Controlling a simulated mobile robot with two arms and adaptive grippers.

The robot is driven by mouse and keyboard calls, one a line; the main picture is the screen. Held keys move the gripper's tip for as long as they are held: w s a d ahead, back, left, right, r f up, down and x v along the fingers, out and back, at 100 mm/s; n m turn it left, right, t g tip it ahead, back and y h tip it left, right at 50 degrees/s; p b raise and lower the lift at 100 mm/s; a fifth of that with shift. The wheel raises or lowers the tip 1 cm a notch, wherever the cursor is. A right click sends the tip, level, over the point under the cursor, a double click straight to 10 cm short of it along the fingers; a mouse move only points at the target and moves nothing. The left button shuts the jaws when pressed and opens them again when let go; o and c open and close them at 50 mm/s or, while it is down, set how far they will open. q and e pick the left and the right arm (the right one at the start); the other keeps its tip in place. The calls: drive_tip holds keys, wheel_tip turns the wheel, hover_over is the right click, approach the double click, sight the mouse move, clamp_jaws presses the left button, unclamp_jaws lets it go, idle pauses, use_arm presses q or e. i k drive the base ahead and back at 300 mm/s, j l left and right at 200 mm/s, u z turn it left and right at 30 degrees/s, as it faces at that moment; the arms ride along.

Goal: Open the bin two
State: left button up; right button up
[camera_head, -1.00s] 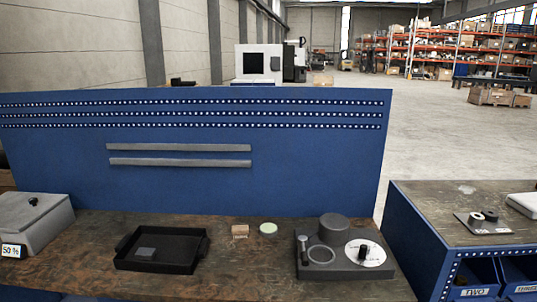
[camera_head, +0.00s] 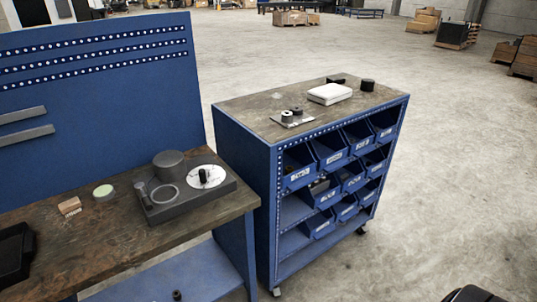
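A blue cabinet (camera_head: 239,148) on casters stands right of the workbench, with rows of blue bins in its open front. The top-left bin (camera_head: 297,173) sits in its slot; its label is too small to read now, but the leftmost top bin reads TWO in the earlier head view. The bin beside it (camera_head: 331,154) sits to its right. Neither gripper shows. A dark rounded shape at the bottom right edge may be part of my own body.
The workbench (camera_head: 100,238) on the left holds a dark fixture (camera_head: 187,198), a small wooden block (camera_head: 70,206) and a black tray (camera_head: 14,254). A white case (camera_head: 329,94) and small black parts lie on the cabinet top. The floor (camera_head: 440,190) right of the cabinet is clear.

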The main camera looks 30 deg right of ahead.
sight(300, 157)
drive_tip(key=z, duration=1.35)
